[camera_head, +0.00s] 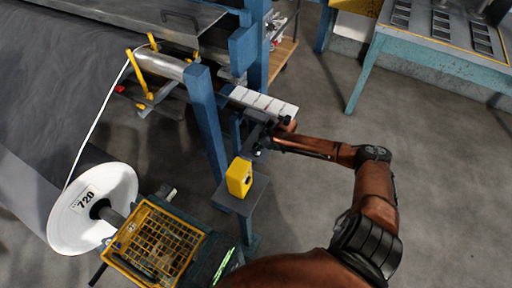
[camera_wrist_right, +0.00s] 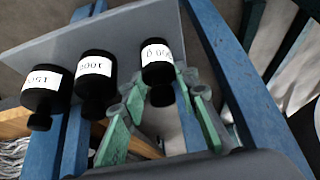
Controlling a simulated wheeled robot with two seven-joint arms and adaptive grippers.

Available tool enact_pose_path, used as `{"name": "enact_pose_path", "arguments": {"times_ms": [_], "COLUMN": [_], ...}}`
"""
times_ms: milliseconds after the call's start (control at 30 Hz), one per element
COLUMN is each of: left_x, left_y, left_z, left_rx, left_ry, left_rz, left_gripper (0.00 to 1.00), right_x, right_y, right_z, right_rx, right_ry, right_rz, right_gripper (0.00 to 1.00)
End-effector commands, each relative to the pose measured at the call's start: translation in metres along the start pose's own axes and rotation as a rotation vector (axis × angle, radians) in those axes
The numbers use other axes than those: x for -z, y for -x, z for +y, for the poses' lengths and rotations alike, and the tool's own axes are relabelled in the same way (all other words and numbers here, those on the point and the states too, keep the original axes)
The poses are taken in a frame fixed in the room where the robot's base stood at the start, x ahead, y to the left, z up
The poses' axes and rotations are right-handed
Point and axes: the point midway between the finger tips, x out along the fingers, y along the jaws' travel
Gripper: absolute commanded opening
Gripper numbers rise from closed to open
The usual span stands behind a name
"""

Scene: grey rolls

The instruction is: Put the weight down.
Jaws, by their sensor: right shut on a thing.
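In the right wrist view, my right gripper (camera_wrist_right: 160,95) has its green fingers around the narrow knob of a black weight (camera_wrist_right: 158,72) with a white label. The label looks like 500 but is partly unclear. The weight's base is against or very close to a grey shelf plate (camera_wrist_right: 120,32); I cannot tell if it touches. Two more black weights, a middle one (camera_wrist_right: 97,88) and a left one (camera_wrist_right: 42,100), stand beside it on the plate. In the head view, my right gripper (camera_head: 258,134) is at the blue frame, and the held weight is not clear there. My left gripper is not seen.
A blue post (camera_head: 206,120) stands close left of my right gripper. A yellow box (camera_head: 239,178) sits on a small grey plate below it. A large grey roll (camera_head: 45,100) and a yellow cage (camera_head: 155,242) fill the left. Open floor lies to the right.

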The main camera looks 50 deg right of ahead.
Motion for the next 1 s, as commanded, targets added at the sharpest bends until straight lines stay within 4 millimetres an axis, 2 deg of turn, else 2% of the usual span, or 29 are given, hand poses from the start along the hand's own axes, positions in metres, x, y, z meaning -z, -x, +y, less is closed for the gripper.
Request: {"name": "enact_pose_path", "arguments": {"times_ms": [300,333,567,967,1000], "left_x": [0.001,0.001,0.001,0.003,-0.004], "left_y": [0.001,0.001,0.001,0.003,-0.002], "left_z": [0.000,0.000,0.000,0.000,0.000], "left_rx": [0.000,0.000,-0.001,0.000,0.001], "left_ry": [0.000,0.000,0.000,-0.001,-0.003], "left_rz": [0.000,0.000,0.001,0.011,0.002], "left_gripper": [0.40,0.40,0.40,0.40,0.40], "right_x": [0.002,0.000,0.000,0.001,0.002], "right_y": [0.000,-0.001,-0.001,0.006,0.009], "right_z": [0.001,0.000,0.000,0.001,0.001], "right_rx": [-0.001,-0.001,0.000,-0.001,-0.001], "right_ry": [0.001,0.000,0.000,0.001,0.001], "right_rz": [0.005,0.002,0.001,0.002,0.002], "right_gripper": [0.00,0.29,0.45,0.45,0.45]}}
